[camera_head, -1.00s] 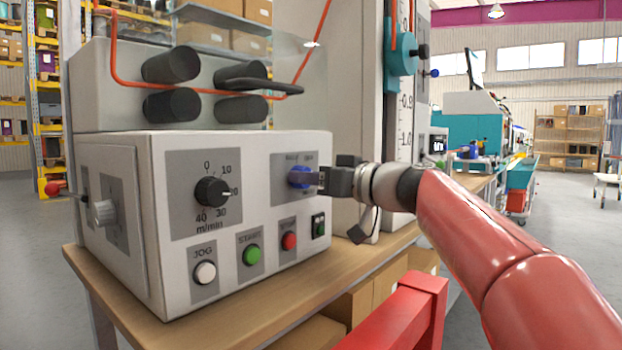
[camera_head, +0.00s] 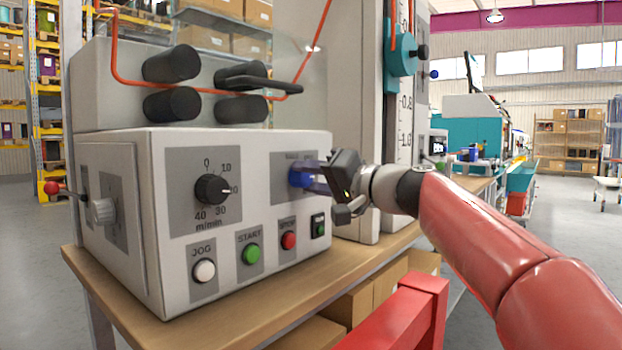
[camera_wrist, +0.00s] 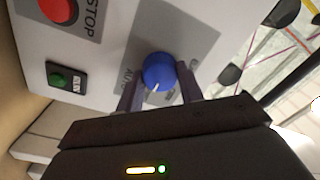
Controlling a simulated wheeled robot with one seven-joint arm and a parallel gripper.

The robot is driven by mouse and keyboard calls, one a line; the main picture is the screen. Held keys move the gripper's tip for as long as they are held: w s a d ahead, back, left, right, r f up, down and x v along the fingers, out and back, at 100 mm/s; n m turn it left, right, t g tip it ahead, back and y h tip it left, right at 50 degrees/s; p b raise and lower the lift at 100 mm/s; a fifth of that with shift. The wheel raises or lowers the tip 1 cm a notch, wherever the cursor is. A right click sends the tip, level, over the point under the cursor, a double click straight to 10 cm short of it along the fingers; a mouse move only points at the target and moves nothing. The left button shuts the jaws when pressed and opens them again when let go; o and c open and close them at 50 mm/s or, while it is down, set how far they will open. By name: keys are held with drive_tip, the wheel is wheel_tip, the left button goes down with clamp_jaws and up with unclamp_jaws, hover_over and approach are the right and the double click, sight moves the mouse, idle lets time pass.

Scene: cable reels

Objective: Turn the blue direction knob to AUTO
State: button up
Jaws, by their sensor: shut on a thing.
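The blue direction knob (camera_head: 299,177) sits on a grey plate at the upper right of the white control box (camera_head: 150,230). It also shows in the wrist view (camera_wrist: 159,71), with a white pointer mark on its near side. My gripper (camera_head: 314,180) reaches it from the right and is shut on it. In the wrist view one finger lies on each side of the knob (camera_wrist: 158,84). Part of the lettering on the plate shows beside the left finger, tilted and hard to read; the fingers hide some of it.
A black speed dial (camera_head: 212,190) is left of the knob. Below are a white JOG button (camera_head: 205,271), a green START button (camera_head: 251,254), a red STOP button (camera_head: 289,240) and a small green RUN indicator (camera_head: 319,227). Black rollers (camera_head: 172,64) with an orange cable stand above.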

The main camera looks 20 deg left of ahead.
drive_tip(key=m, duration=0.4)
drive_tip(key=shift+m+p, duration=0.3)
drive_tip(key=shift+f+m+t+p, duration=0.1)
drive_tip(key=shift+m+t+p, duration=0.3)
drive_tip(key=shift+m, duration=1.7)
drive_tip(key=o, duration=1)
drive_tip(key=shift+d, duration=0.15)
drive_tip(key=b+v, duration=0.1)
drive_tip(key=v, duration=0.6)
drive_tip(key=shift+d+b, duration=0.3)
drive_tip(key=shift+s, duration=0.1)
